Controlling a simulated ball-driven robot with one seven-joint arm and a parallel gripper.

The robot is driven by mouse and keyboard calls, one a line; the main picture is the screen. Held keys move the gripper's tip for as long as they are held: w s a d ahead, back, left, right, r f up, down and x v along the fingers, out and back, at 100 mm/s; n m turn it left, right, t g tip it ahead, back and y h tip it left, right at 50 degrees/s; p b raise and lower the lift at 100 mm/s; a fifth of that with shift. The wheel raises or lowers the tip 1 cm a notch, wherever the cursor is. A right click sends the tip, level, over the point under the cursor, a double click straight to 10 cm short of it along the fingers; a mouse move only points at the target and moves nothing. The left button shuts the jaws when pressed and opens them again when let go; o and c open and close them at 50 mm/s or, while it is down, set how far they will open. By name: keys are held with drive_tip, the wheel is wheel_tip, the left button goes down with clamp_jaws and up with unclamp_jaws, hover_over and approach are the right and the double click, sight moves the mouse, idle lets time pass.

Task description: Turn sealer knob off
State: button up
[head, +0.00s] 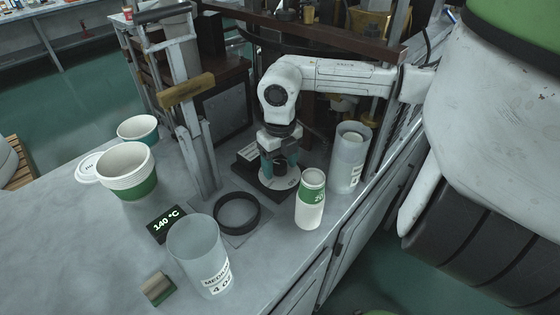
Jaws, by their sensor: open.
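My gripper (281,172) points down over a flat black unit (247,166) near the middle of the grey bench. Its fingers are open above a pale round dial (291,181) on that unit. The dial is partly covered by the gripper. I cannot tell which way the dial is turned, nor whether the fingers touch it. A small black display (165,224) reads 140 °C, left of a black ring (259,219) on a grey plate.
A green-and-white cup (310,205) stands close in front of my gripper. A clear cylinder (349,158) is at its right. A larger labelled cylinder (196,245) stands at the front. Stacked cups (127,165) are at the left. A metal post with a wooden handle (187,91) rises left of my gripper.

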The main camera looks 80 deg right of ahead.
drive_tip(key=shift+c, duration=0.4)
drive_tip(key=c, duration=1)
